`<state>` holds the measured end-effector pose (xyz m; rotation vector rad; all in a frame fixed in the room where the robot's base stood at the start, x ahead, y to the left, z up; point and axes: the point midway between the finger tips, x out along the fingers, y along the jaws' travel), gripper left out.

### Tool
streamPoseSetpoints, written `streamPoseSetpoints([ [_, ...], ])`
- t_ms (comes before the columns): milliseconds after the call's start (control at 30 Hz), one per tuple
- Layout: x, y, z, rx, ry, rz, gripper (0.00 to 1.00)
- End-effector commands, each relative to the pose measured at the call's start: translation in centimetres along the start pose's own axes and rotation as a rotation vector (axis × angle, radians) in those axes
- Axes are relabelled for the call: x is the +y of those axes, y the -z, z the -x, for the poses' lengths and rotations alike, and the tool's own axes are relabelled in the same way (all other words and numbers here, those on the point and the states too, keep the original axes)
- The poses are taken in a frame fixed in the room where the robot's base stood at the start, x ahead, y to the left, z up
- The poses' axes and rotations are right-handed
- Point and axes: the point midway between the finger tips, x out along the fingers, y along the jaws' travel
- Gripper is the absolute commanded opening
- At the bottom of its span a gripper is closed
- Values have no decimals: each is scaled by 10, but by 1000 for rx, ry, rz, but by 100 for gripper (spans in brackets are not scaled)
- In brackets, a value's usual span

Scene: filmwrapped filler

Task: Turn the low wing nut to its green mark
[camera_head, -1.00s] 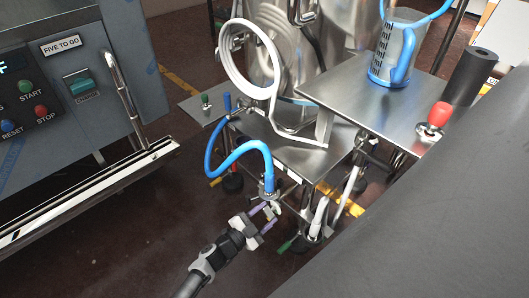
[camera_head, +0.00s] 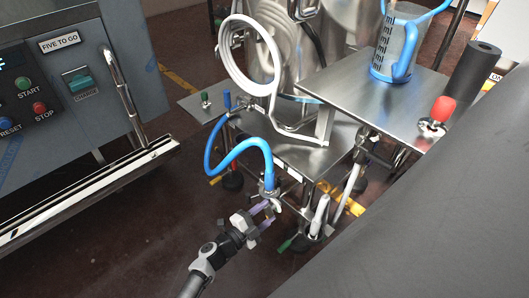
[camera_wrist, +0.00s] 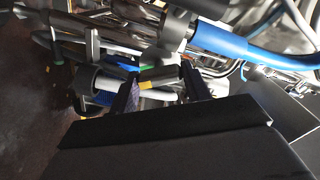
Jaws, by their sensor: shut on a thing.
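My gripper (camera_head: 264,215) is low in the middle of the head view, below the end of the blue hose (camera_head: 240,147). In the wrist view my gripper (camera_wrist: 160,77) has its two dark fingers on either side of a small dark piece with a yellow patch, which seems to be the low wing nut (camera_wrist: 163,74). The fingers are shut on it. A bit of green (camera_wrist: 146,68) shows just behind it; I cannot tell whether this is the green mark. In the head view the nut is too small and too covered by the fingers to make out.
The blue hose fitting (camera_wrist: 222,42) and metal pipes crowd close above the fingers. A steel table (camera_head: 300,160) with a white coil (camera_head: 232,62) stands above. A green-handled valve (camera_head: 286,244) is right of my gripper. Open floor (camera_head: 110,235) lies to the left.

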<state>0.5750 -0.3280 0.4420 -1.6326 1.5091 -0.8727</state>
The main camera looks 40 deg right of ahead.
Motion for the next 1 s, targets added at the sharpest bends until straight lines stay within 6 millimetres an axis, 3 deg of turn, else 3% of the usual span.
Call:
streamPoseSetpoints([
  [200,0,1,0,2,-1,1,24],
  [233,0,1,0,2,-1,1,48],
  [400,0,0,0,1,-1,1,69],
  [767,0,0,5,0,0,1,69],
  [1000,-1,-2,44,-6,0,0,69],
])
